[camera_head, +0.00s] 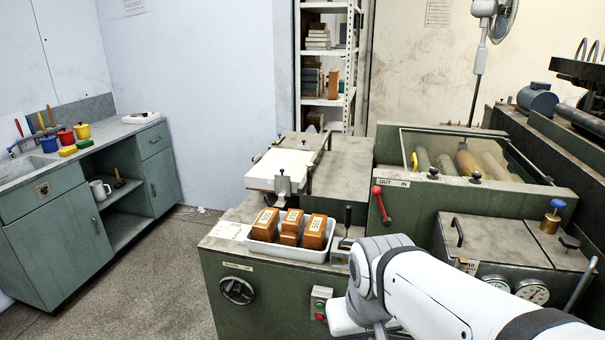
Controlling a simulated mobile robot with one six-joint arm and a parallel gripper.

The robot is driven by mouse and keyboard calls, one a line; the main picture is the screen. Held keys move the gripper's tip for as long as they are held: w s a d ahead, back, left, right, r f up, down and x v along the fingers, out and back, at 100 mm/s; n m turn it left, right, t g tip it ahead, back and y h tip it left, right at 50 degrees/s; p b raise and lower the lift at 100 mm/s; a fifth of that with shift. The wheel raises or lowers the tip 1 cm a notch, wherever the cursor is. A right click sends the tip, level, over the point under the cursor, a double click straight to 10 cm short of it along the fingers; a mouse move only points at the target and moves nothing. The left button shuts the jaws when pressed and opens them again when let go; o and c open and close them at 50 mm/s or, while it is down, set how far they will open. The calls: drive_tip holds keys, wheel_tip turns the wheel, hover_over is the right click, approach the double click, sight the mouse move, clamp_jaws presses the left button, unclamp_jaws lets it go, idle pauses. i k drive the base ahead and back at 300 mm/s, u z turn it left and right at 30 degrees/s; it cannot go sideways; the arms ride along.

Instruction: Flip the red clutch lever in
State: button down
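The red clutch lever (381,205) is on the front of the green machine, at the middle right of the head view. Its round red knob is at the upper end and leans left, below the OUT side of a white OUT/IN label (394,183). My white arm comes in from the lower right and ends below the lever. My gripper (352,320) is at the bottom of the view, apart from the lever and mostly hidden by my arm. Its fingertips do not show clearly.
A white tray (262,248) of orange-brown weights stands left of my arm. A small black-handled lever (347,222) stands between tray and clutch lever. A hinged lid with handles (490,241) and dials lie right. A switch box (320,303) is below the tray. Open floor is left.

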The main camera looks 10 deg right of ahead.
sight(376, 191)
drive_tip(key=i, duration=1.35)
drive_tip(key=z, duration=0.8)
